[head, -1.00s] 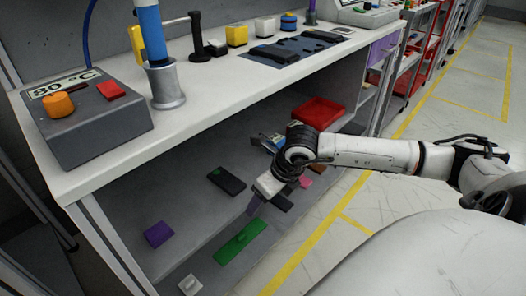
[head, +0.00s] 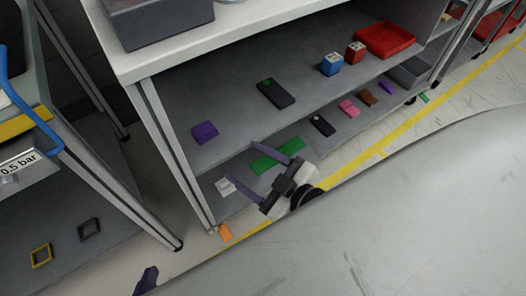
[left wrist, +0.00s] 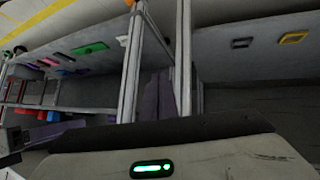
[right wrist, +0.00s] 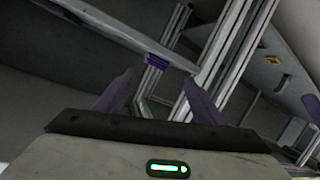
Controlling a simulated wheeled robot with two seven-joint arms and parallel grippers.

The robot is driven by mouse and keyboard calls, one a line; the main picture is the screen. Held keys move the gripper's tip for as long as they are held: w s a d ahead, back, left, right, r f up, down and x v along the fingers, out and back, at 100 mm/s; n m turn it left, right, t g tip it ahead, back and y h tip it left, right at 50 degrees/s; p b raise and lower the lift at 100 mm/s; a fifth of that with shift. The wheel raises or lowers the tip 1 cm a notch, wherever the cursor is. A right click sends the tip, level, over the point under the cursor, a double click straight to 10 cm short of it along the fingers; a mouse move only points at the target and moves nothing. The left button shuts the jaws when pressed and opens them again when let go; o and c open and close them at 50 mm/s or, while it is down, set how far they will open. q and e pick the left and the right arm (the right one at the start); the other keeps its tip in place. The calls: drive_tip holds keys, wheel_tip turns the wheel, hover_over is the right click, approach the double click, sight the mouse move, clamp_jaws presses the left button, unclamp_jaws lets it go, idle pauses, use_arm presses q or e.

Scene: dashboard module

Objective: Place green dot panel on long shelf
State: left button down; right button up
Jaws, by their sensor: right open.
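A green panel (head: 278,157) lies on the lower shelf; the left wrist view shows a dark dot on this green panel (left wrist: 90,48). A black panel with a small green dot (head: 275,93) lies on the shelf above it. I cannot tell which is the task's green dot panel. My right gripper (head: 242,172) is open and empty, its purple fingers spread in front of the lower shelf, one overlapping the green panel in the picture. The right wrist view also shows its fingers (right wrist: 160,85) apart. My left gripper (head: 147,280) is low at the left, fingers together, nothing visible between them.
The upper shelf (head: 235,110) also holds a purple block (head: 205,132), blue and red boxes and a red tray (head: 388,40). The lower shelf holds white, black, pink and brown pieces. A table post (head: 178,160) stands left. An orange piece (head: 225,232) lies by its foot.

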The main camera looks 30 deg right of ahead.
use_arm(q)
drive_tip(key=shift+r, duration=0.1)
use_arm(e)
drive_tip(key=s+a+f+m+g, duration=0.1)
drive_tip(key=s+f+m+g, duration=0.3)
drive_tip(key=s+f, duration=0.5)
drive_tip(key=shift+a+m+g+h, duration=0.3)
drive_tip(key=shift+a+m+g, duration=0.1)
drive_tip(key=shift+m, duration=0.3)
use_arm(q)
wheel_tip(320, 180, up, 10)
drive_tip(key=a+p, duration=0.1)
drive_tip(key=p, duration=1.5)
drive_tip(key=shift+s+a+m+g+y+p, duration=0.25)
drive_tip(key=shift+a+m+g+y+p, duration=0.05)
drive_tip(key=shift+y+p, duration=0.1)
use_arm(e)
wheel_tip(320, 180, up, 10)
drive_tip(key=d, duration=0.1)
drive_tip(key=shift+s+d+n+g+h, duration=0.25)
drive_tip(key=shift+d+n+g+h, duration=0.05)
drive_tip(key=shift+g+h, duration=0.1)
drive_tip(key=shift+f, duration=0.1)
